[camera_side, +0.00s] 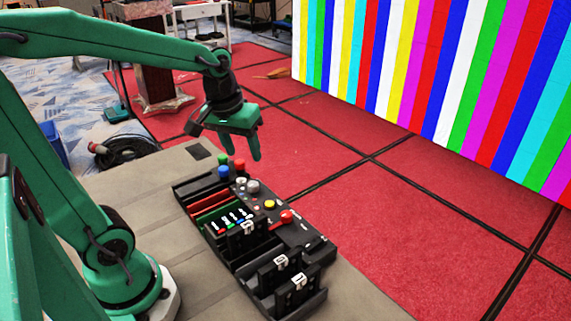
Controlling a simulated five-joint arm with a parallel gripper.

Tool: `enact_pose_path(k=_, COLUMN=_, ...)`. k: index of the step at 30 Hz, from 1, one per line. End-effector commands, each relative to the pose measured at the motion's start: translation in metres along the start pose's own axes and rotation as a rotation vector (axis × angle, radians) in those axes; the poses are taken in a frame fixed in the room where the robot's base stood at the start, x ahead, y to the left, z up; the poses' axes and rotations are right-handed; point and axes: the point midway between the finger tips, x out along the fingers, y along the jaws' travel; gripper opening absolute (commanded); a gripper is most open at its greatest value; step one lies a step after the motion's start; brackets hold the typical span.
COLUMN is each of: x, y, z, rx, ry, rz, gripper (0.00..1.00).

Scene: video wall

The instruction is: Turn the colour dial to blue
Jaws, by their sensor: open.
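A black control console (313,232) lies on the grey table, with dials, buttons and sliders on it. A grey round knob (252,186) sits near its far end; I cannot tell whether it is the colour dial or what it is set to. Close by are a blue button (224,170), a green one (223,158) and a red one (239,165). A yellow button (269,204) and a red knob (287,216) sit further right. My gripper (255,157) is open and empty, pointing down above the console's far end, apart from the controls.
The video wall (430,75) shows vertical stripes of many colours behind the red floor (400,205). Black blocks with white labels (281,262) stand at the console's near end. The grey table (150,170) has free room left of the console. A wooden lectern (158,88) stands far behind.

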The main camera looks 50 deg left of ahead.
Motion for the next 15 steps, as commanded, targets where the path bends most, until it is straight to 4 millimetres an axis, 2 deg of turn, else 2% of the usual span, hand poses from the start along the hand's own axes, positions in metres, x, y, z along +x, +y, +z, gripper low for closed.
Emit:
enact_pose_path(k=6, x=0.031, y=-0.011, z=-0.028, rx=-0.158, ry=-0.078, rz=-0.042, gripper=0.50)
enact_pose_path(k=15, x=0.078, y=-0.032, z=-0.059, rx=-0.364, ry=-0.169, rz=-0.098, gripper=0.50)
